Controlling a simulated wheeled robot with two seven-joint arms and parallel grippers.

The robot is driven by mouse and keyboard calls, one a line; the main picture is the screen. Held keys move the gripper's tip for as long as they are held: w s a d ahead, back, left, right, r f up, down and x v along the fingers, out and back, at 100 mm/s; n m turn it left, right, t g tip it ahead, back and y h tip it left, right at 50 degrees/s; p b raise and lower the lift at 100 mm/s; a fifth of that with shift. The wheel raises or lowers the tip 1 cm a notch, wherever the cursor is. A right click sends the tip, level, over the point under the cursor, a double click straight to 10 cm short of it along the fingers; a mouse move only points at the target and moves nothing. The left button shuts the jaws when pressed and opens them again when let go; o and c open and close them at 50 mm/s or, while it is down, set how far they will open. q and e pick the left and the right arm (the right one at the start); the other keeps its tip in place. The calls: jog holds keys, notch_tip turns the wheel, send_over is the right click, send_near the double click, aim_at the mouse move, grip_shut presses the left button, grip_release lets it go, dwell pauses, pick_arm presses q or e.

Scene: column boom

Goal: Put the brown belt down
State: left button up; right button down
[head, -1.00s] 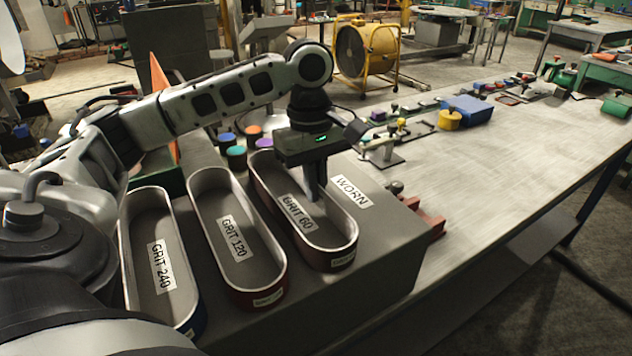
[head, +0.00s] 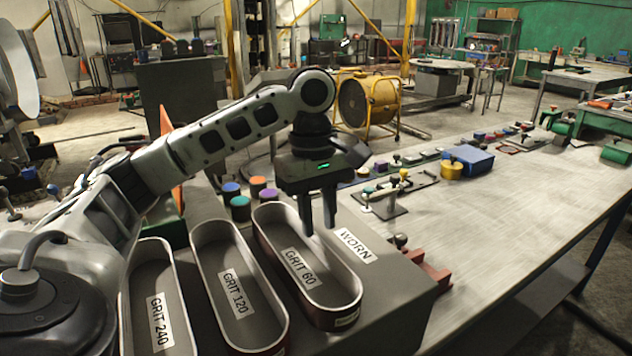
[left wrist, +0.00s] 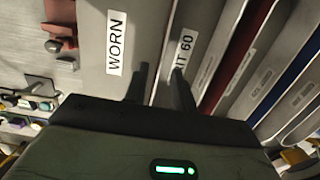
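The brown belt (head: 320,316) is an upright oval loop with a dark reddish-brown outside, standing around the GRIT 60 label on the grey block (head: 395,290). My left gripper (head: 319,234) is over its right-hand wall, pointing down. In the left wrist view the fingers (left wrist: 159,88) show on either side of a line between the WORN and GRIT 60 labels. I cannot tell how far the fingertips are above the rim. My right gripper is not in view.
The GRIT 120 loop (head: 262,349) and GRIT 240 loop (head: 135,290) stand close at the left. The WORN label (head: 354,245) marks bare block on the right. Several coloured-lidded pots (head: 240,208) stand behind. A red bracket (head: 428,270) is beside the block. The bench (head: 490,225) is largely clear.

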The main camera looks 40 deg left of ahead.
pick_arm(q)
notch_tip(320, 180, up, 8)
jog(key=shift+w+a+f, duration=0.15)
jog(key=shift+a, duration=0.3)
dwell(0.5)
